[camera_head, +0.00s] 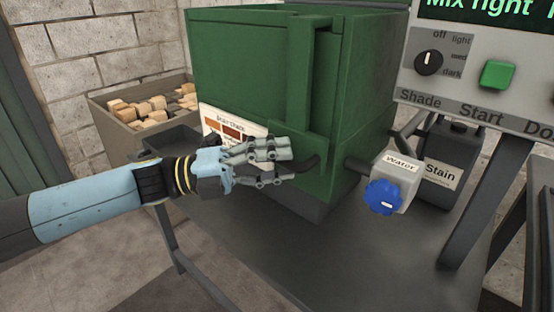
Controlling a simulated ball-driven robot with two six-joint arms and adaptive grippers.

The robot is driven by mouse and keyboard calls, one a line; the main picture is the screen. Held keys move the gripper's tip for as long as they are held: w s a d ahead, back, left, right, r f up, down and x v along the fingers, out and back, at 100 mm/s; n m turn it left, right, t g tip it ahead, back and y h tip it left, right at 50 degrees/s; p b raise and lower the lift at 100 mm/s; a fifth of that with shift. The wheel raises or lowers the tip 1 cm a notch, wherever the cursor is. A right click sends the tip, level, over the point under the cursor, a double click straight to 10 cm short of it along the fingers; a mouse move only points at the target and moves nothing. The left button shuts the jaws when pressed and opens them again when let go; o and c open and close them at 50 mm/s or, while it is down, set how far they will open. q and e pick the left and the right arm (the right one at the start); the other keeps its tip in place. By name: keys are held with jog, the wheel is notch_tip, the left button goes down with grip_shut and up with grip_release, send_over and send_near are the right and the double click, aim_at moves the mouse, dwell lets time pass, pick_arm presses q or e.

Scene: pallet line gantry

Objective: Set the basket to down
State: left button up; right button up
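A tall green tank (250,65) stands in the middle, with a vertical green post at its front right corner. A dark curved handle (309,163) sticks out low on the tank front. My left gripper (288,164) reaches in from the left, with its grey fingers at the handle's near end. The handle's end seems to lie between the fingers, but I cannot tell whether they press on it. I cannot identify the basket itself; the tank's inside is hidden. My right gripper is not in view.
A shade label (233,133) is on the tank. A blue water knob (384,197) and a black stain can (451,150) stand right. A control panel (470,80) with a green start button is above them. A bin of wood blocks (112,132) is at left.

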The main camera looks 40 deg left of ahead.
pick_arm(q)
jog(key=v, duration=1.2)
dwell(0.3)
jog(key=a+f+n+t+y, duration=0.1)
jog(key=a+f+n+y, duration=0.5)
jog(key=f, duration=0.3)
jog(key=a+f+n+t+y, duration=0.1)
jog(key=a+f+n+y, duration=0.2)
jog(key=f+n+y, duration=0.35)
jog(key=s+a+f+n+g+y, duration=0.1)
jog(key=s+f+n, duration=0.2)
jog(key=f, duration=0.5)
jog(key=s+a+f+n+g+y, duration=0.1)
jog(key=s+f+n+g+y, duration=0.2)
jog(key=f, duration=0.4)
jog(key=s+d+f+n+g, duration=0.3)
jog(key=s+f+n, duration=0.1)
jog(key=s+f, duration=0.3)
jog(key=s+d+f+n+g, duration=0.2)
jog(key=s+d+f+n, duration=0.1)
jog(key=s+f, duration=0.4)
jog(key=s+d+f+n+g, duration=0.4)
jog(key=s+d, duration=0.5)
jog(key=s, duration=0.4)
jog(key=shift+s+d+f+g+h, duration=0.4)
jog(key=shift+f+g, duration=0.1)
jog(key=shift+f, duration=0.15)
